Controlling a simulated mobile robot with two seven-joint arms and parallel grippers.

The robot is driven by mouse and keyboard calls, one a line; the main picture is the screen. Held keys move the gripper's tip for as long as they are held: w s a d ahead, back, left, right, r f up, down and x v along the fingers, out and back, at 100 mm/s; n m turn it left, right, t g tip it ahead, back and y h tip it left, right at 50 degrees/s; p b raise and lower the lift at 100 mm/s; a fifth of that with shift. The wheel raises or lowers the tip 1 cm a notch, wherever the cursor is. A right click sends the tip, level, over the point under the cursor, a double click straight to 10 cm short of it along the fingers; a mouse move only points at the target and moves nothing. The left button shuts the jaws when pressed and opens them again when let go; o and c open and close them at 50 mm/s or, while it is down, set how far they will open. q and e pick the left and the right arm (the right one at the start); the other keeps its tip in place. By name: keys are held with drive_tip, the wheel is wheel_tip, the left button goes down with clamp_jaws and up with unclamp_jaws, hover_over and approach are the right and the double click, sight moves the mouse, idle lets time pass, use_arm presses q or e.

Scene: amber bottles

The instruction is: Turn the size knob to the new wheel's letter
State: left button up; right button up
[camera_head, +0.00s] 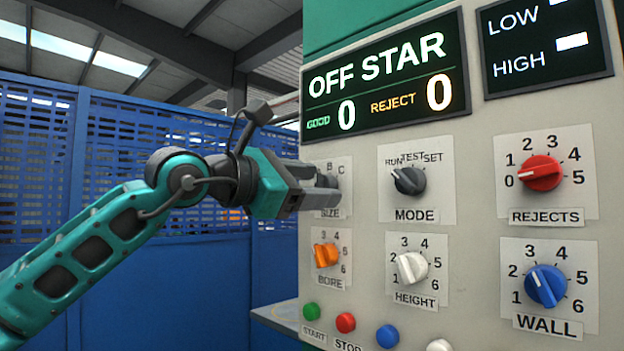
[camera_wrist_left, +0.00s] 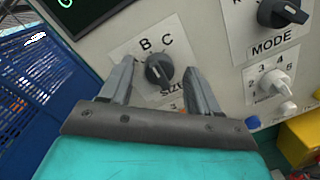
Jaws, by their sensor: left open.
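The size knob (camera_wrist_left: 159,70) is dark grey and sits on a pale plate, with B and C printed above it in the left wrist view. Its pointer direction is too small to read surely. No A shows; the left-hand finger covers part of the plate. My left gripper (camera_wrist_left: 160,88) is open, with one finger on each side of the knob; I cannot tell whether either touches it. In the head view, my left gripper (camera_head: 322,192) is at the size plate (camera_head: 345,168) and hides most of the knob and part of the SIZE label. My right gripper is out of view.
The display (camera_head: 385,80) reads OFF STAR, GOOD 0, REJECT 0. Close by are the mode knob (camera_head: 409,181), orange bore knob (camera_head: 326,255), white height knob (camera_head: 412,267), red rejects knob (camera_head: 541,173) and blue wall knob (camera_head: 545,286). Several push buttons line the bottom.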

use_arm(q)
drive_tip(key=shift+w+d, duration=0.1)
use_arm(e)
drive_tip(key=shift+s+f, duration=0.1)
use_arm(q)
drive_tip(key=shift+c, duration=0.3)
drive_tip(key=c, duration=1)
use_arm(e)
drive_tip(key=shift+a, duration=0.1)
use_arm(q)
drive_tip(key=shift+f, duration=0.1)
